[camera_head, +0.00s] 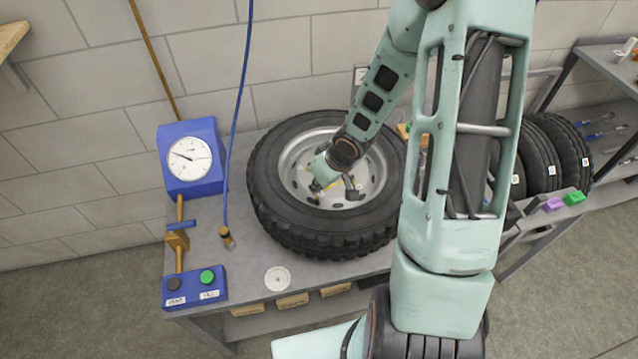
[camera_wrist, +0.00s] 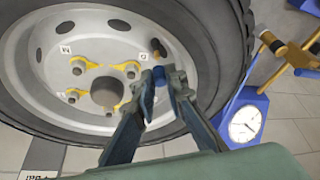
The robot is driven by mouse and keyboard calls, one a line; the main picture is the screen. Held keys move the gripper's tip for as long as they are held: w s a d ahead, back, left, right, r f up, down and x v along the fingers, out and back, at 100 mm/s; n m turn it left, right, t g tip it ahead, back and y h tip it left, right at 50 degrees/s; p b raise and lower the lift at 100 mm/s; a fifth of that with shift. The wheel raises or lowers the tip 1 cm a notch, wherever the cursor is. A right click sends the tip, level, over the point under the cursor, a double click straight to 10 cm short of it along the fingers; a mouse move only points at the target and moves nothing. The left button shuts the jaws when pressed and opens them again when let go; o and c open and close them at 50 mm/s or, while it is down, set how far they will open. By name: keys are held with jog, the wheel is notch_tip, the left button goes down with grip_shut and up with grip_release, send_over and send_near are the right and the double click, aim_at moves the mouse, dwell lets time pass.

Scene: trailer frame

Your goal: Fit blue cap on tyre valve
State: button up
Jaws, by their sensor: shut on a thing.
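The tyre (camera_head: 275,225) lies flat on the workbench with its silver wheel rim (camera_head: 300,150) facing up. In the head view my gripper (camera_head: 317,188) reaches down inside the rim, near its left side. In the wrist view my gripper (camera_wrist: 165,82) is shut on the small blue cap (camera_wrist: 158,72), which shows at the fingertips. The cap is over the outer part of the rim (camera_wrist: 100,45), close to the tyre's inner edge (camera_wrist: 207,45).
Yellow-marked wheel nuts (camera_wrist: 131,70) surround the centre hole. A blue pressure gauge (camera_head: 188,160) and a blue button box (camera_head: 194,288) stand left of the tyre. A blue hose (camera_head: 236,110) hangs beside it. A white disc (camera_head: 277,279) lies on the bench (camera_head: 330,274) in front.

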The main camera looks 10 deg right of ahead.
jog(key=shift+f, duration=0.15)
jog(key=shift+f+b, duration=1.45)
jog(key=o, duration=0.9)
jog(key=shift+c, duration=0.2)
jog(key=shift+o, duration=0.7)
jog(key=o, duration=0.3)
jog(key=shift+o, duration=0.2)
